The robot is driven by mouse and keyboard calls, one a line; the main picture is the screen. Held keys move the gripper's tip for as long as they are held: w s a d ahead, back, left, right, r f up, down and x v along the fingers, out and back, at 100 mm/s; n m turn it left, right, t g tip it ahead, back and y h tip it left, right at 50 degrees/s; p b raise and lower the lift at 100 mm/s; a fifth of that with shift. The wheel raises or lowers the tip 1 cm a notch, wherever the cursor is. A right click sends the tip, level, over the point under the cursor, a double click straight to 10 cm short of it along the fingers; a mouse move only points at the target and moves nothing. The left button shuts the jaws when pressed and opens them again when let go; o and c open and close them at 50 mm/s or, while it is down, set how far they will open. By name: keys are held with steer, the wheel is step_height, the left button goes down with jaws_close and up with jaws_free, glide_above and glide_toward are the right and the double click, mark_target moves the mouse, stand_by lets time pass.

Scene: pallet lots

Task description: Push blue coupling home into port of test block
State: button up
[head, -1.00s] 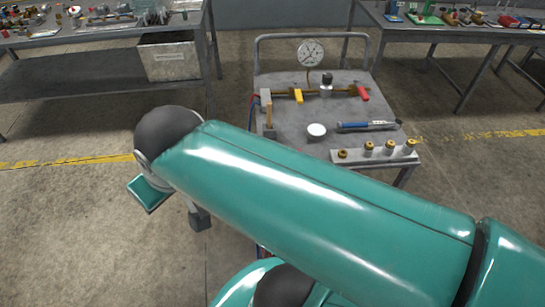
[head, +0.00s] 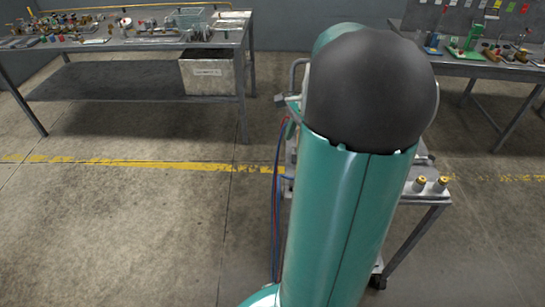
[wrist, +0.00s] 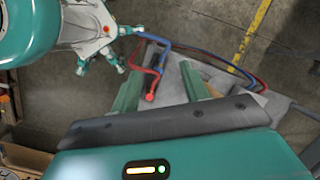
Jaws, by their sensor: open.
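In the wrist view my gripper (wrist: 161,78) is open, its two green fingers apart with nothing clearly held between them. A blue hose (wrist: 195,50) runs across beyond the fingers. A red hose ends in a red tip (wrist: 150,97) between the fingers, close to the left one. A grey surface lies below. The test block and its port cannot be made out; in the head view my arm hides most of the cart.
The cart (head: 425,198) stands behind my arm, with brass-topped fittings (head: 420,184) at its right edge. Hoses (head: 277,190) hang at its left side. A workbench with a grey bin (head: 207,75) is at back left, another bench (head: 480,68) at back right. Floor at left is clear.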

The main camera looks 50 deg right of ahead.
steer(key=s+d+f+m+y, duration=0.1)
steer(key=s+d+f+m, duration=0.2)
steer(key=d, duration=0.4)
steer(key=shift+s+d+f+m+t, duration=0.2)
steer(key=shift+s+f+m+t, duration=0.2)
steer(key=shift+s+m, duration=0.3)
steer(key=shift+f, duration=0.1)
steer(key=x, duration=0.8)
steer(key=shift+a+f, duration=0.15)
steer(key=shift+f, duration=0.05)
steer(key=shift+f, duration=0.1)
steer(key=x, duration=0.5)
steer(key=shift+s, duration=0.15)
